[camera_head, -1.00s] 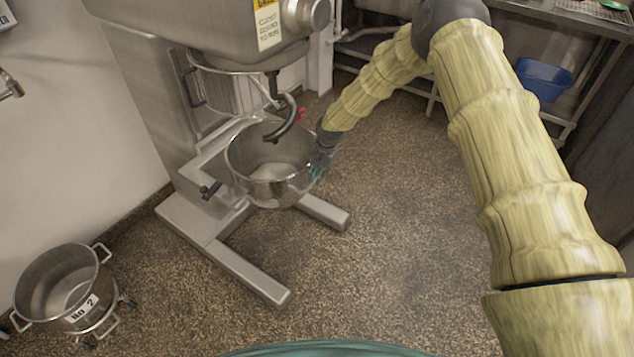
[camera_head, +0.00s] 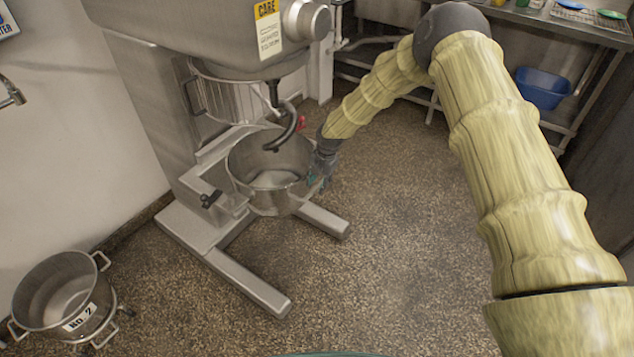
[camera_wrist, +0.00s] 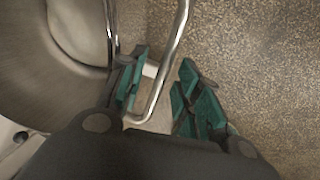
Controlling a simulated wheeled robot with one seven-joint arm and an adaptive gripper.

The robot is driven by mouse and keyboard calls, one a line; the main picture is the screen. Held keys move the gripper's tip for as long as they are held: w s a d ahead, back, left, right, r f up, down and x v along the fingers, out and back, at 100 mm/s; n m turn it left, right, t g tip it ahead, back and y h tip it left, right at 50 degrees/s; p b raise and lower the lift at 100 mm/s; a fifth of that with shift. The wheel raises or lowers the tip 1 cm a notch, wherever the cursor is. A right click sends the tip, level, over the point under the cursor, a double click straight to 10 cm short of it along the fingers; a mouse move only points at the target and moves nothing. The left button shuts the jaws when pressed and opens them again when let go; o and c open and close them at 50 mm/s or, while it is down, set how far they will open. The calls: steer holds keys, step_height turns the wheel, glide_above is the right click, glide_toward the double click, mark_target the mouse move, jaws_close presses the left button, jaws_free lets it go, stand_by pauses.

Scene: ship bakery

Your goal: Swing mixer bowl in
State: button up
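The steel mixer bowl (camera_head: 262,194) sits in its cradle low on the mixer (camera_head: 150,100), partly below the dough hook (camera_head: 292,128). The bowl stands out a little to the front right of the column. My gripper (camera_head: 319,179) is at the bowl's right side, small and partly hidden in the head view. In the wrist view, my gripper's teal fingers (camera_wrist: 160,95) are apart, with the bowl's bent metal handle (camera_wrist: 168,75) passing between them. The left finger lies close to the bowl wall (camera_wrist: 50,75); I cannot tell whether it touches the handle.
A spare steel bowl (camera_head: 62,290) marked "No 2" stands on a wheeled dolly at lower left. The mixer's floor legs (camera_head: 250,280) reach forward. A steel table (camera_head: 560,28) with a blue tub (camera_head: 543,90) below is at upper right. The middle floor is clear.

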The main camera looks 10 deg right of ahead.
step_height(320, 180, up, 12)
steer(key=s+d, duration=0.1)
steer(key=shift+s+d+f, duration=0.15)
steer(key=shift+s+d, duration=0.1)
stand_by(0.6)
steer(key=s+f+m+g+y+p, duration=0.1)
steer(key=s+f+m, duration=0.7)
steer(key=s, duration=0.6)
steer(key=s+f+m, duration=0.6)
steer(key=s+f, duration=0.5)
steer(key=s, duration=0.3)
steer(key=s+d+m+h, duration=0.1)
steer(key=s+d+m, duration=0.2)
steer(key=s, duration=0.6)
steer(key=s+d+m, duration=0.4)
steer(key=s+m, duration=0.2)
steer(key=s, duration=0.3)
steer(key=s+d+m+h, duration=0.1)
steer(key=s+d+m, duration=0.2)
steer(key=s, duration=0.6)
steer(key=shift+d+r+m+h+p, duration=0.25)
steer(key=shift+m+p, duration=0.2)
steer(key=shift+m, duration=0.75)
steer(key=shift+s, duration=0.1)
